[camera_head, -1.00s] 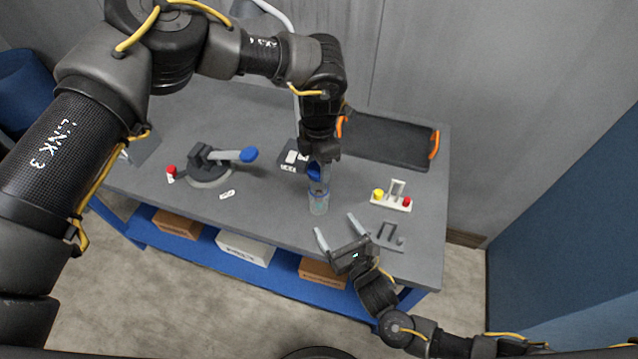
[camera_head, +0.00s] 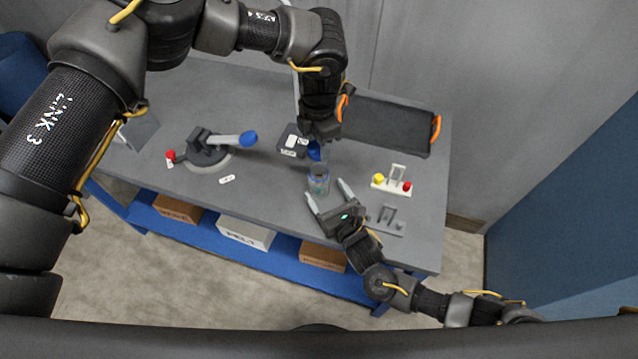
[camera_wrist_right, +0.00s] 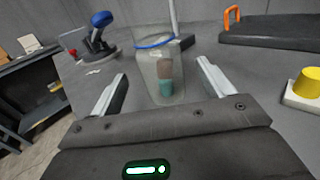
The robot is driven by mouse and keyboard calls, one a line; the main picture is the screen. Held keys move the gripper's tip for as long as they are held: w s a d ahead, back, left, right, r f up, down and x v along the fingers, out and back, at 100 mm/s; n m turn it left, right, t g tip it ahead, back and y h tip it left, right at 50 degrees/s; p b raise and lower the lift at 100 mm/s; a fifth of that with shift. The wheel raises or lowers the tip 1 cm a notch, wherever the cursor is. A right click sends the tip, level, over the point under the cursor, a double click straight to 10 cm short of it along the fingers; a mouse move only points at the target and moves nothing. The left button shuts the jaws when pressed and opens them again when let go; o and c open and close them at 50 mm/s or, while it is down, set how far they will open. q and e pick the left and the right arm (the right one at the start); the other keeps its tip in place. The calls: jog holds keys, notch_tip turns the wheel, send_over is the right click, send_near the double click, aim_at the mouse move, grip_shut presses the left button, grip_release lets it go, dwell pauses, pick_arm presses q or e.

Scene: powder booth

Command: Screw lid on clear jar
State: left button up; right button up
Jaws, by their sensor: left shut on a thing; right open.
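The clear jar (camera_head: 318,182) stands upright on the grey table. In the right wrist view the jar (camera_wrist_right: 162,75) shows a blue ring at its mouth and brown and teal contents. My left gripper (camera_head: 319,148) is above the jar, shut on the blue lid (camera_head: 314,151), which is partly hidden by the fingers and apart from the jar. My right gripper (camera_head: 325,190) is open, low over the table on the near side of the jar. Its fingers (camera_wrist_right: 160,85) point at the jar from either side, with no contact visible.
A clamp-like device with a blue-tipped lever (camera_head: 207,148) stands left. A black tray with orange handles (camera_head: 388,125) lies at the back right. A white block with yellow and red knobs (camera_head: 391,186) and a grey bracket (camera_head: 386,222) sit right of my right gripper.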

jog(key=x, duration=0.6)
jog(key=shift+w+a, duration=0.2)
jog(key=shift+w, duration=0.15)
jog(key=c, duration=1.5)
pick_arm(q)
send_over(319, 164)
jog(key=s, duration=0.2)
jog(key=shift+f, duration=2.55)
jog(key=shift+f, duration=0.85)
jog(key=shift+f, duration=0.6)
